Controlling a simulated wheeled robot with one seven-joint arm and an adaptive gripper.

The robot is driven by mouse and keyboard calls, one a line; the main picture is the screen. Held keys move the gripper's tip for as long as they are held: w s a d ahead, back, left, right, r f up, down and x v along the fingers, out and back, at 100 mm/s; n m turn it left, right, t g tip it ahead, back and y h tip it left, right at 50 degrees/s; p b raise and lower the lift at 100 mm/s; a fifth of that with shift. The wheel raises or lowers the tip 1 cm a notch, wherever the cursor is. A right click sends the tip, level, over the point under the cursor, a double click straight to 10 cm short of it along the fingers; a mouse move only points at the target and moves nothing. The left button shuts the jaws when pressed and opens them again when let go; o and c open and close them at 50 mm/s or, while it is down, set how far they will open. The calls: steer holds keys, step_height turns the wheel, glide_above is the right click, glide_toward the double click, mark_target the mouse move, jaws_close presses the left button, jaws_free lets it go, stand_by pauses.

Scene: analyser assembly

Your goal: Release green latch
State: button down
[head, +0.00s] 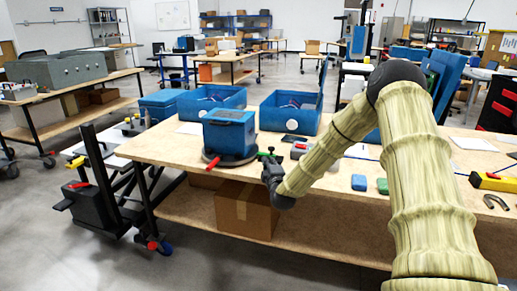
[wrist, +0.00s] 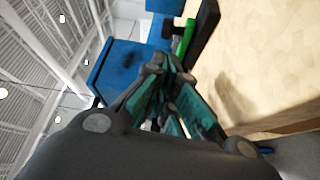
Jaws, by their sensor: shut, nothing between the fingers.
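The blue analyser box (head: 230,130) stands on a dark round base on the wooden table. The green latch (head: 264,154) sticks out at the right of the base, and a red latch (head: 212,163) sticks out at its front left. In the wrist view the green latch (wrist: 188,37) lies just beyond my fingertips, beside the blue box (wrist: 122,68). My gripper (head: 270,164) is beside the green latch, at the table's front edge. In the wrist view my gripper (wrist: 172,66) is shut and empty. I cannot tell whether the fingertips touch the latch.
Two blue bins (head: 291,112) stand behind the box. A blue block (head: 359,182) and a green block (head: 382,186) lie on the table to the right. A cardboard box (head: 246,209) sits on the lower shelf. A black and blue cart (head: 90,190) stands left of the table.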

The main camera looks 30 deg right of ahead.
steer(key=shift+w+a+f, duration=0.1)
steer(key=shift+w, duration=0.05)
steer(key=shift+a, duration=0.1)
steer(key=shift+w, duration=0.1)
steer(key=shift+w, duration=0.25)
steer(key=x, duration=0.9)
steer(key=shift+w, duration=0.2)
